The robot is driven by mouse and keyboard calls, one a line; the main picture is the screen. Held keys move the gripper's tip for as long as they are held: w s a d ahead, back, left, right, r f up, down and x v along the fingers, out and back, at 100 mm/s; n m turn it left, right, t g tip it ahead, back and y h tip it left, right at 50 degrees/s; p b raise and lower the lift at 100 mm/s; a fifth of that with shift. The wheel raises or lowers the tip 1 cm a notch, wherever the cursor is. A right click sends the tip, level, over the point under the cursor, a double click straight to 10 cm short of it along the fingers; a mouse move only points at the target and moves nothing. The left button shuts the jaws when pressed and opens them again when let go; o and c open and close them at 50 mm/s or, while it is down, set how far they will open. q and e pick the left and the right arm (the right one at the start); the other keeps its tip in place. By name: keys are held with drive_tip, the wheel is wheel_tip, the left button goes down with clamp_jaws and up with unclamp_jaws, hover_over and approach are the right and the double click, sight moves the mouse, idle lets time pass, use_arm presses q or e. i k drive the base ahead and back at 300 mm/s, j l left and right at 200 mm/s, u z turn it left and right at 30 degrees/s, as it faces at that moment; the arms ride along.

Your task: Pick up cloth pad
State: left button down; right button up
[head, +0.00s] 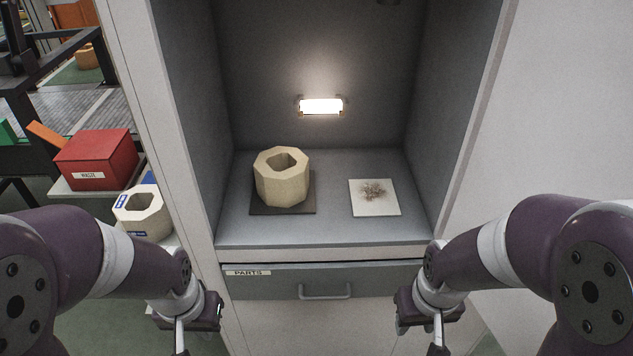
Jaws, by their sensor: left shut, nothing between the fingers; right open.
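The cloth pad (388,206) looks like a flat white square with a brown smudge in its middle. It lies on the right part of the grey alcove floor. My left gripper (181,338) is low at the left, outside the alcove, shut and empty. My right gripper (436,340) is low at the right, below and in front of the pad, apart from it, and open. The fingers of both grippers are partly cut off by the bottom edge.
A beige octagonal hollow block (282,186) stands on a dark mat (304,208) left of the pad. Alcove walls flank both sides; a lamp (321,106) glows at the back. Below is a PARTS drawer (378,281). A red WASTE box (97,160) and white octagonal container (143,213) stand outside left.

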sight(148, 179)
drive_tip(key=k, duration=1.1)
drive_tip(key=z, duration=0.45)
drive_tip(key=j+z, duration=0.15)
drive_tip(key=z, duration=0.3)
drive_tip(key=j+z, duration=0.1)
drive_tip(key=z, duration=0.8)
drive_tip(key=j+z, duration=0.1)
drive_tip(key=z, duration=0.35)
drive_tip(key=k+z, duration=0.1)
drive_tip(key=z, duration=0.35)
drive_tip(key=k+j, duration=0.3)
drive_tip(key=j, duration=0.3)
drive_tip(key=k+j, duration=0.25)
drive_tip(key=j, duration=0.4)
drive_tip(key=k+j, duration=0.3)
drive_tip(key=j, duration=0.3)
drive_tip(key=k+j+z, duration=0.1)
drive_tip(key=k+j, duration=0.2)
drive_tip(key=j, duration=0.3)
drive_tip(key=k+j, duration=0.3)
drive_tip(key=j, duration=0.3)
drive_tip(key=k+j, duration=0.3)
drive_tip(key=j, duration=0.3)
drive_tip(key=k+j, duration=0.3)
drive_tip(key=j, duration=0.3)
drive_tip(key=k+j, duration=0.3)
drive_tip(key=j, duration=0.3)
drive_tip(key=z, duration=0.05)
